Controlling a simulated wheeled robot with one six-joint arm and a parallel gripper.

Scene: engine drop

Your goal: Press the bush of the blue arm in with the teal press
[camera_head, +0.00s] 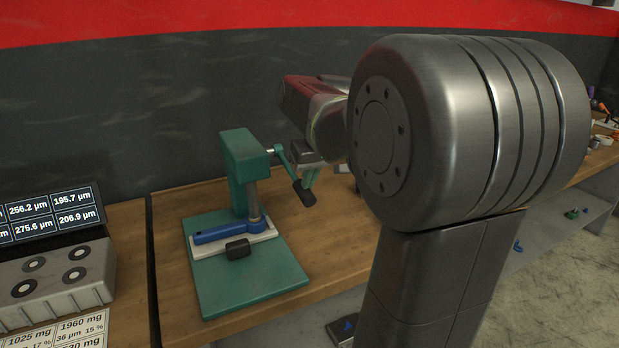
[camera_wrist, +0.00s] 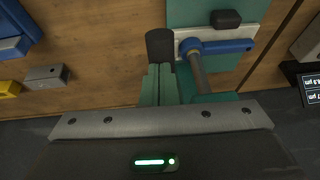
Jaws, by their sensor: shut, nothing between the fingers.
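The teal press (camera_head: 238,160) stands on its teal base plate (camera_head: 260,288) on the wooden bench. The blue arm (camera_head: 222,234) lies flat on a pale fixture under the press's grey ram (camera_head: 254,203); it also shows in the wrist view (camera_wrist: 232,47). The ram's lower end is at the arm's round end; the bush itself I cannot make out. The press lever ends in a black handle (camera_head: 305,193), which hangs down at the right. My gripper (camera_head: 312,177) has its teal fingers shut and empty beside that handle. In the wrist view the handle (camera_wrist: 160,45) appears just past my fingertips (camera_wrist: 160,68); contact I cannot tell.
A black block (camera_head: 238,249) sits in front of the blue arm. A grey tray with several rings (camera_head: 57,275), a readout display and printed cards are at the left. A small grey block (camera_wrist: 47,77), blue parts and a yellow piece (camera_wrist: 9,89) lie on the bench in the wrist view.

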